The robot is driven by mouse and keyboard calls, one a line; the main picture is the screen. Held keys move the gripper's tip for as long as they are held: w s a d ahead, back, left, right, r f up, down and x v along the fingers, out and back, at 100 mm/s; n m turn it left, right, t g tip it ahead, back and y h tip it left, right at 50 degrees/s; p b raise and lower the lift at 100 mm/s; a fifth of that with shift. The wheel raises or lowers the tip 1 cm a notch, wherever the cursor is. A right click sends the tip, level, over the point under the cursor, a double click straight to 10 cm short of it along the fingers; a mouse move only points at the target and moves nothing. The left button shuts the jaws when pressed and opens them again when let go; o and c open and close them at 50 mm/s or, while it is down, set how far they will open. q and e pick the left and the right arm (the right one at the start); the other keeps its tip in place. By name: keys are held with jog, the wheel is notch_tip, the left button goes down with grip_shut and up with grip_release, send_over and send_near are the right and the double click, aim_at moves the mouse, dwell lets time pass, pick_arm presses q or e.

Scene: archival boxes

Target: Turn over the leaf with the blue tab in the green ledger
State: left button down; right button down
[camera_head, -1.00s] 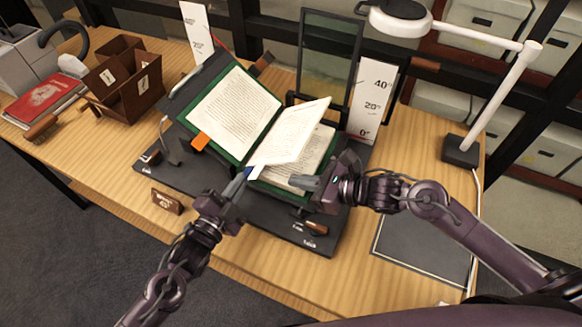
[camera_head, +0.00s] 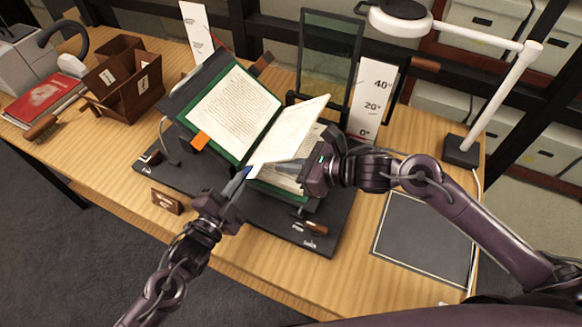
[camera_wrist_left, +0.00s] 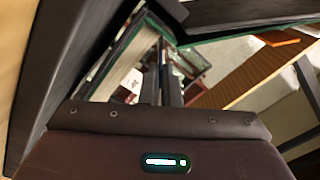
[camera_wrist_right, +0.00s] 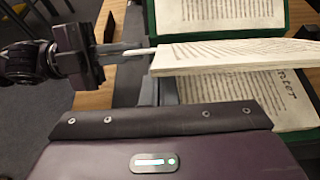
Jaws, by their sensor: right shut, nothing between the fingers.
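The green ledger (camera_head: 240,158) lies open on a dark cradle. The leaf with the blue tab (camera_head: 292,133) stands lifted at a slant between the left page (camera_head: 233,112) and the right-hand pages. My left gripper (camera_head: 243,176) is shut on the leaf's near corner at the blue tab (camera_head: 247,171). In the right wrist view, the left fingers (camera_wrist_right: 130,50) meet the leaf's corner. My right gripper (camera_head: 290,167) is shut and empty at the right-hand pages, its fingertips by the leaf's underside. In the right wrist view, its fingers (camera_wrist_right: 155,92) are below the leaf's edge (camera_wrist_right: 230,62).
A dark glass frame (camera_head: 329,70) and a white scale card (camera_head: 371,95) stand behind the cradle (camera_head: 325,236). A lamp (camera_head: 490,105) stands right; a brown box (camera_head: 125,80) stands left. A grey mat (camera_head: 425,240) lies right.

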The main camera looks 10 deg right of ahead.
pick_arm(q)
jog(key=shift+f, duration=0.1)
pick_arm(e)
jog(key=shift+w+r, duration=0.1)
jog(key=shift+r, duration=0.25)
pick_arm(q)
jog(key=c, duration=2)
grip_release()
jog(key=shift+c, duration=0.2)
pick_arm(e)
jog(key=shift+a, duration=0.1)
pick_arm(q)
jog(key=o, duration=0.4)
pick_arm(e)
jog(key=shift+f, duration=0.1)
pick_arm(q)
jog(key=shift+s, duration=0.1)
